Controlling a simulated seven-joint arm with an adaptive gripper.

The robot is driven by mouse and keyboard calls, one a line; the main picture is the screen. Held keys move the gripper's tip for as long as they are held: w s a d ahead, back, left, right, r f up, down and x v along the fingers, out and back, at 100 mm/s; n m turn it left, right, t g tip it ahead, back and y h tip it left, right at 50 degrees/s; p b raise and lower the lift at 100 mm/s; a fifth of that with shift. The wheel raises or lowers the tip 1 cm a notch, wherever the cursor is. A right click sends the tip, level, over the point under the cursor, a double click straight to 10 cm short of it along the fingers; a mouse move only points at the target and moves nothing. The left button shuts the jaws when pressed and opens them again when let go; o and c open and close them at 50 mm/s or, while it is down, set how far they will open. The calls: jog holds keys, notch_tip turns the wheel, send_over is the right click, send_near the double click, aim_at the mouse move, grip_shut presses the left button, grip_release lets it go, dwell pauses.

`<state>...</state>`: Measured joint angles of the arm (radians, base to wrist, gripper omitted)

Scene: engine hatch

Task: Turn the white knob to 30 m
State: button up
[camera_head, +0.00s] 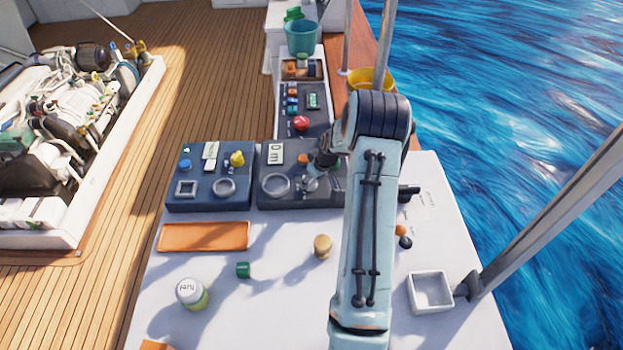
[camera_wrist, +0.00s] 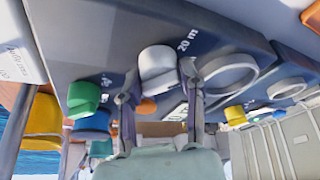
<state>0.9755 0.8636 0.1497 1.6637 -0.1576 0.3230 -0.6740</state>
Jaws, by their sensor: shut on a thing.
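The white knob (camera_wrist: 158,66) sits on a dark blue-grey panel (camera_wrist: 110,35), between the two fingers of my gripper (camera_wrist: 160,76) in the wrist view. The gripper is shut on it. A printed "20 m" mark (camera_wrist: 187,38) shows beside the knob; other marks around it are hidden or unreadable. In the head view my gripper (camera_head: 312,176) reaches down to the right panel (camera_head: 262,201), and the knob is mostly covered. A small display (camera_head: 275,152) on that panel appears to read "0 m".
A round ring (camera_head: 275,185) and an orange button (camera_head: 303,158) lie close to the knob. The left panel (camera_head: 190,205) has a yellow knob (camera_head: 237,158). A red button (camera_head: 301,123) stands behind. An orange tray (camera_head: 204,237) and a wooden cylinder (camera_head: 322,246) lie in front.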

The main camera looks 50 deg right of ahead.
jog(key=m+h, duration=0.1)
jog(key=m, duration=0.1)
jog(key=m+h, duration=0.1)
jog(key=m, duration=0.2)
jog(key=shift+a+g, duration=0.1)
jog(key=shift+g, duration=0.3)
jog(key=shift+m+g+h, duration=0.3)
jog(key=shift+m+h, duration=0.05)
jog(key=shift+m, duration=0.85)
jog(key=shift+m+g+h, duration=0.3)
jog(key=shift+m+h, duration=0.05)
jog(key=shift+m, duration=0.85)
jog(key=o, duration=1.1)
jog(key=shift+r, duration=0.1)
jog(key=v, duration=1.1)
jog(key=shift+a+r, duration=0.15)
jog(key=shift+r, duration=0.25)
